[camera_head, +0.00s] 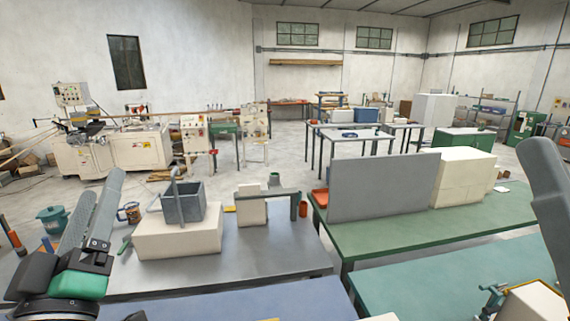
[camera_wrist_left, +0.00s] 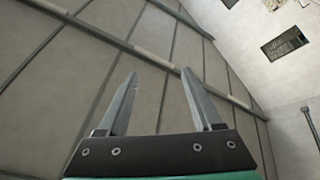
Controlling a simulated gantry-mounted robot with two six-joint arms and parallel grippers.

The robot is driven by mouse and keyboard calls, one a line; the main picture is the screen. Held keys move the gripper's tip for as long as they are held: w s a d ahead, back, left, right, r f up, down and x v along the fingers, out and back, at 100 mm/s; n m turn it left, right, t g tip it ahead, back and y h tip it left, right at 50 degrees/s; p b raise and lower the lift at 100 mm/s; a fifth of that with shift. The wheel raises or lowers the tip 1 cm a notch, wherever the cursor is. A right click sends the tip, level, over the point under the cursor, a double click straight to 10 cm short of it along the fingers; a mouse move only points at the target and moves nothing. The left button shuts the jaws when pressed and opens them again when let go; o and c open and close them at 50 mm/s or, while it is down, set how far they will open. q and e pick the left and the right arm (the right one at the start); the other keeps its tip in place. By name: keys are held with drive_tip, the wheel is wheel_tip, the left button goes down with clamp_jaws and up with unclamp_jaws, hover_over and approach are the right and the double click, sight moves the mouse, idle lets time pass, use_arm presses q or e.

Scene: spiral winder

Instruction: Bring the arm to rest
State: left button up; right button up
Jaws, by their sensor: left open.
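My left gripper (camera_head: 98,215) is at the lower left of the head view, raised in front of the grey bench, with its fingers pointing up. It is open and empty. In the left wrist view its two fingers (camera_wrist_left: 160,92) stand apart with only the ceiling and wall behind them. A grey arm part of mine shows at the right edge of the head view.
The grey bench (camera_head: 250,270) holds a cream block (camera_head: 165,243) with a grey box (camera_head: 183,203) on it. A teal pot (camera_head: 53,220) stands beside my left gripper. A green table (camera_head: 400,232) with an upright grey panel (camera_head: 380,188) is to the right.

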use_arm(q)
drive_tip(key=s+d+r+m+t+h, duration=0.55)
drive_tip(key=s+r+m+h, duration=0.35)
drive_tip(key=s, duration=0.4)
wheel_tip(320, 180, up, 19)
drive_tip(key=m+y+p, duration=0.1)
drive_tip(key=m+p, duration=0.1)
drive_tip(key=p, duration=1.7)
wheel_tip(320, 180, down, 38)
drive_tip(key=b, duration=3.7)
drive_tip(key=shift+w+d, duration=0.2)
drive_tip(key=shift+w, duration=0.25)
drive_tip(key=shift+g, duration=0.25)
